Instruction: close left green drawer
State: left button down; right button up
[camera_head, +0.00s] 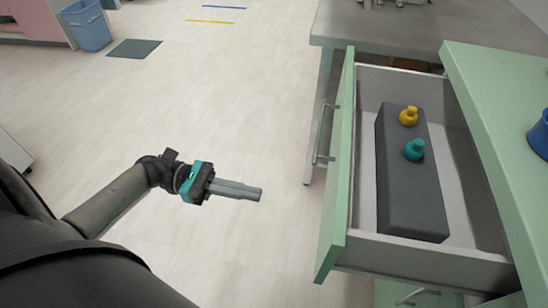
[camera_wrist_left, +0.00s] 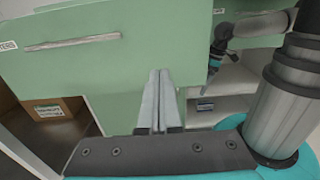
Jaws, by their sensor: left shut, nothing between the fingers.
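The green drawer (camera_head: 337,175) stands pulled out from the counter at the right of the head view. Its front faces left and has a metal bar handle (camera_head: 325,133). Inside lies a dark grey block (camera_head: 412,195) with a yellow bottle (camera_head: 409,116) and a teal bottle (camera_head: 414,150) on it. My left gripper (camera_head: 260,194) is shut and empty, left of the drawer front, with a gap between them in the head view. In the left wrist view its fingers (camera_wrist_left: 157,85) appear against a green front (camera_wrist_left: 140,60) with a handle (camera_wrist_left: 72,43).
A green counter (camera_head: 500,100) with a blue container (camera_head: 540,135) is at the right. A grey table (camera_head: 430,25) stands behind the drawer. Open floor (camera_head: 240,110) lies left of the drawer. A blue bin (camera_head: 88,28) stands far left.

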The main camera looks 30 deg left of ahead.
aim_at(407, 221)
pick_arm(q)
jog(key=x, duration=1.1)
jog(key=shift+w+d+b, duration=0.1)
jog(key=shift+d+b, duration=0.05)
jog(key=shift+b, duration=0.25)
jog(key=shift+w+d, duration=0.15)
jog(key=shift+d, duration=0.35)
pick_arm(e)
jog(key=shift+w+r, duration=0.2)
jog(key=shift+r, duration=0.3)
jog(key=shift+w+r, duration=0.2)
jog(key=shift+r, duration=0.25)
jog(key=shift+s+f, duration=0.1)
jog(key=shift+s, duration=0.05)
